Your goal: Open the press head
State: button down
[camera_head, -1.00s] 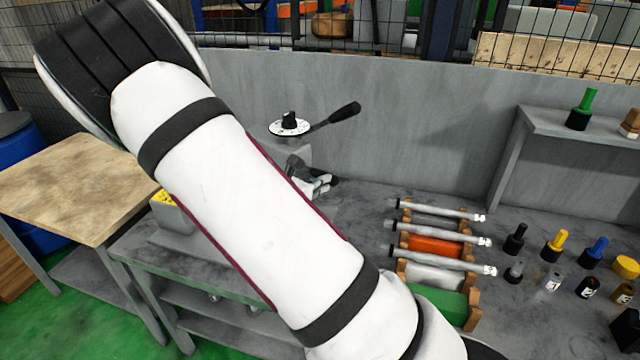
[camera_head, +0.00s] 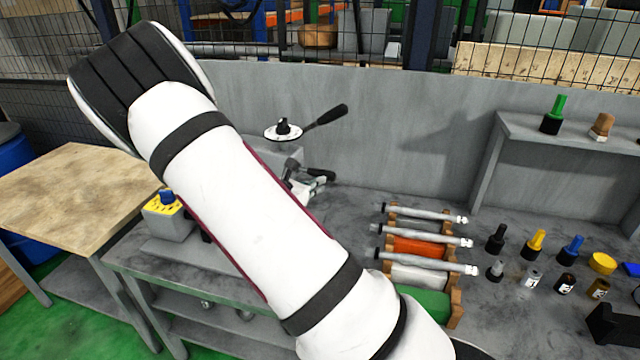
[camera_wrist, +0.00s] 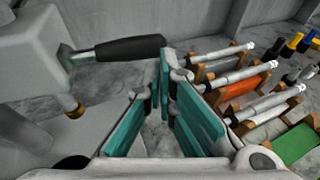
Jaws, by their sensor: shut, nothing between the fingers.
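In the wrist view, my gripper (camera_wrist: 163,72) has teal-padded fingers drawn together with nothing between them. The black lever handle (camera_wrist: 130,49) sits just left of and beyond the fingertips; whether they touch it I cannot tell. The handle joins a grey machine head (camera_wrist: 32,38) at the left. In the head view, my white arm covers much of the machine. My gripper is not clearly visible there.
A rack with several rollers (camera_head: 455,295) stands right of the machine. Several small bottles (camera_head: 535,243) are farther right, below a grey shelf (camera_head: 570,128). A control box with a yellow top (camera_head: 160,210) stands left of my arm, near a wooden table (camera_head: 75,195).

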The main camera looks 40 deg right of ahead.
jog(key=s+v, duration=0.2)
jog(key=v, duration=0.9)
jog(key=shift+s+d+r, duration=0.15)
jog(key=shift+s, duration=0.1)
jog(key=s+a+r+m+y, duration=0.7)
jog(key=s+m, duration=0.3)
jog(key=s, duration=0.2)
jog(key=s+a+r+m+t+y, duration=0.1)
jog(key=s+a+r+m+y, duration=0.5)
jog(key=s+r+m, duration=0.4)
jog(key=shift+s+a+m+t+y+b, duration=0.35)
jog(key=shift+s+a+m, duration=0.25)
jog(key=shift+s+a, duration=0.3)
